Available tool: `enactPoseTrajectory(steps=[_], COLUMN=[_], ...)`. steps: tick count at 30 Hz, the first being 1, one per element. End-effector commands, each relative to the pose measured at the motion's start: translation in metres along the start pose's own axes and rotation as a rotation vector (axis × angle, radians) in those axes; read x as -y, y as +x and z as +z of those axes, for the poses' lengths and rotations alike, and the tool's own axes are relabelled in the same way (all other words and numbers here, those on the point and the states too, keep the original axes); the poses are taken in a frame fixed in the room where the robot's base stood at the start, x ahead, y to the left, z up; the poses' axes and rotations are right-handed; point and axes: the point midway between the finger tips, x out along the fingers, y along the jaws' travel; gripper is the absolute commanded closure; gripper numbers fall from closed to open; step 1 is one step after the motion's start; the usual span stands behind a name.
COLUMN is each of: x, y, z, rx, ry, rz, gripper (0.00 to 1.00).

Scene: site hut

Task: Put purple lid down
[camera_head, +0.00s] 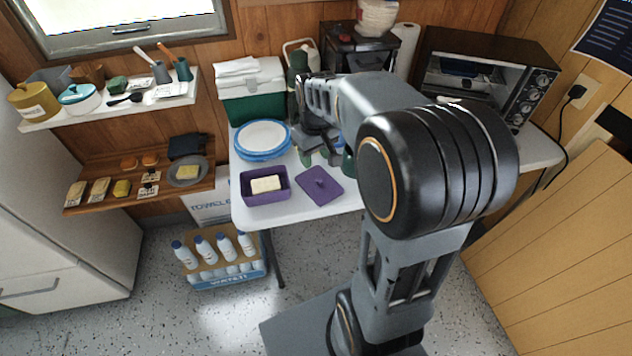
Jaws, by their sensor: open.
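The purple lid (320,187) lies flat on the white table (290,215), just right of the purple container (265,195). The container is uncovered and a pale yellow block (267,184) sits inside it. My gripper (318,158) is above the table behind the lid, its fingers pointing down. It is open and appears apart from the lid. My arm hides part of the table and what stands behind it.
Blue-rimmed plates (263,138) stand behind the container. A green and white cooler (251,90) is at the back left, and a toaster oven (485,75) at the back right. Wall shelves (110,105) hold dishes and food on the left. Bottles (203,250) stand in a crate below.

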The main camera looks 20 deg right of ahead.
Motion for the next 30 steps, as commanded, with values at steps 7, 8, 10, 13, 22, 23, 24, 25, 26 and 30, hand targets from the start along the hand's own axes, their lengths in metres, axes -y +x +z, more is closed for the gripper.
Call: enactPoseTrajectory(steps=[7, 8, 10, 13, 22, 23, 24, 25, 26, 30], x=[0.056, 0.06, 0.068, 0.076, 0.078, 0.077, 0.077, 0.077, 0.077, 0.076], y=[-0.012, -0.011, -0.009, -0.005, -0.002, -0.002, -0.002, -0.002, -0.003, -0.014], z=[0.069, 0.076, 0.089, 0.103, 0.112, 0.112, 0.112, 0.112, 0.112, 0.11], rx=[-0.122, -0.134, -0.157, -0.18, -0.194, -0.194, -0.194, -0.194, -0.194, -0.205], ry=[0.09, 0.098, 0.12, 0.14, 0.156, 0.156, 0.155, 0.155, 0.155, 0.146], rz=[0.011, 0.01, 0.007, 0.003, -0.001, -0.001, -0.001, -0.001, -0.001, 0.003], gripper=[0.53, 0.53, 0.53, 0.53, 0.53, 0.53, 0.53, 0.53, 0.53, 0.53])
